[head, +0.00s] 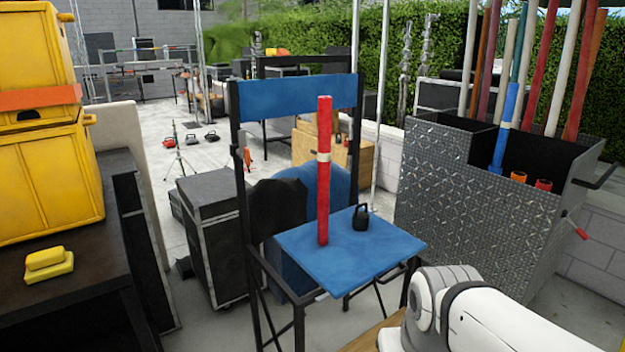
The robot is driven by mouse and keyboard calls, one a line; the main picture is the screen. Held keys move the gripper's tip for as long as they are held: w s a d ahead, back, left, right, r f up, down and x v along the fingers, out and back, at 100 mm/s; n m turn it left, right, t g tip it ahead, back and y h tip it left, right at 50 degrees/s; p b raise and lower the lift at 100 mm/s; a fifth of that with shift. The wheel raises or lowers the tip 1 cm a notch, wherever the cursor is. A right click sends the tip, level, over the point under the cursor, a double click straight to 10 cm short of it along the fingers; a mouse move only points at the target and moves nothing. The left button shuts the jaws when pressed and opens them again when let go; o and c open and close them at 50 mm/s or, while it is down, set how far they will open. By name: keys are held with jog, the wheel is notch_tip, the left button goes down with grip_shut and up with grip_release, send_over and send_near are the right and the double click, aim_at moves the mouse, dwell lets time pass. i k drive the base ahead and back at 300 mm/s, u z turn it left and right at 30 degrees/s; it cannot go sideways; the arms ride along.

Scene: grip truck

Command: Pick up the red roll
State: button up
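The red roll (323,201) is a long thin tube with a pale band around its middle. It stands upright on the blue seat (345,262) of a tall folding chair, in front of the chair's blue backrest strip. A small black kettlebell-shaped weight (361,220) sits on the seat just right of the roll, apart from it. My white arm shows at the lower right, but my gripper is not in view.
A metal diamond-plate bin (450,195) with several coloured tubes stands at the right. Black cases (215,235) are on the floor left of the chair. A dark table (75,290) with yellow cases (50,180) fills the left side.

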aim_at(326, 103)
jog(key=z, duration=0.05)
jog(key=i, duration=0.85)
